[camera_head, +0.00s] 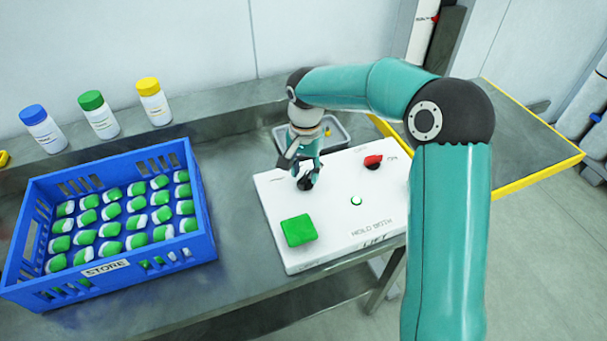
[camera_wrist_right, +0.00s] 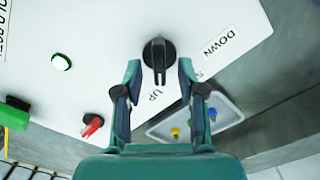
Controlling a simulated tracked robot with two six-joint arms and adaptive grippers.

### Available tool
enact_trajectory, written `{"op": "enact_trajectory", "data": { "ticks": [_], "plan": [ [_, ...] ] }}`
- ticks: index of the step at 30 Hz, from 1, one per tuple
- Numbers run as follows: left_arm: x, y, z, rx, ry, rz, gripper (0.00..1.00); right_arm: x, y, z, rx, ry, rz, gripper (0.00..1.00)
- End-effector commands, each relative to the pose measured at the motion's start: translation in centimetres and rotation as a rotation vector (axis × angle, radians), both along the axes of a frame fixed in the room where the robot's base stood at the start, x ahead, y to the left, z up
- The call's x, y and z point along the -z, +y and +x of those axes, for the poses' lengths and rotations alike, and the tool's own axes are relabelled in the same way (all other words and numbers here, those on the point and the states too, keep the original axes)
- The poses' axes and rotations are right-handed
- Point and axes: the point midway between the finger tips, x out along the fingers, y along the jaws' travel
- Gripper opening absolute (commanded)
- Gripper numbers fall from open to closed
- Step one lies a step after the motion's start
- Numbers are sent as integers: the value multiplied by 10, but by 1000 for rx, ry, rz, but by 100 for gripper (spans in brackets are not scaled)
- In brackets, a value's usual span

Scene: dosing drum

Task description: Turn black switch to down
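The black switch (camera_wrist_right: 157,52) is a round knob with a raised grip bar on a white panel (camera_wrist_right: 95,30). In the right wrist view its bar points toward the UP label (camera_wrist_right: 155,95); the DOWN label (camera_wrist_right: 221,42) is to its upper right. My right gripper (camera_wrist_right: 160,66) is open, one finger on each side of the switch, with gaps visible; I cannot tell the remaining depth. In the head view the right gripper (camera_head: 305,163) is over the switch (camera_head: 306,182), partly hiding it. My left gripper is not in view.
The panel also carries a red switch (camera_head: 373,161), a green pad (camera_head: 298,230) and a small lit button (camera_head: 356,201). A grey tray (camera_head: 341,136) lies behind it. A blue crate (camera_head: 110,275) of green-and-white items and several capped bottles (camera_head: 100,115) are at left.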

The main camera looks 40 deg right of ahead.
Motion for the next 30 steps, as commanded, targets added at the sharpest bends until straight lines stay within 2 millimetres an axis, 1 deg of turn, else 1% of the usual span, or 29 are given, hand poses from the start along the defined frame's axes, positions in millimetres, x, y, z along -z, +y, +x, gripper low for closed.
{"op": "enact_trajectory", "data": {
  "ticks": [1,3,6,15,17,22,23,26,27,30],
  "plan": [
    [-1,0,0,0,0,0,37,6,0,0,0,4,0,40],
    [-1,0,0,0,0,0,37,12,0,0,0,1,-1,40],
    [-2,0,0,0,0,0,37,17,0,0,-1,1,-1,40],
    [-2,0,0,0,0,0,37,20,0,0,-1,-1,-1,40],
    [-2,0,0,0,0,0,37,19,0,0,-1,-1,-1,31],
    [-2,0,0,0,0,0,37,19,0,0,-1,-1,-1,3],
    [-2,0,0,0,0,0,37,19,0,0,-1,-1,-1,0],
    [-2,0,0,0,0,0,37,19,0,0,-1,-1,0,0],
    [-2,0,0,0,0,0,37,19,6,1,-6,-1,0,0],
    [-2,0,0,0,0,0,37,19,3,1,-7,-1,1,0]
  ]
}}
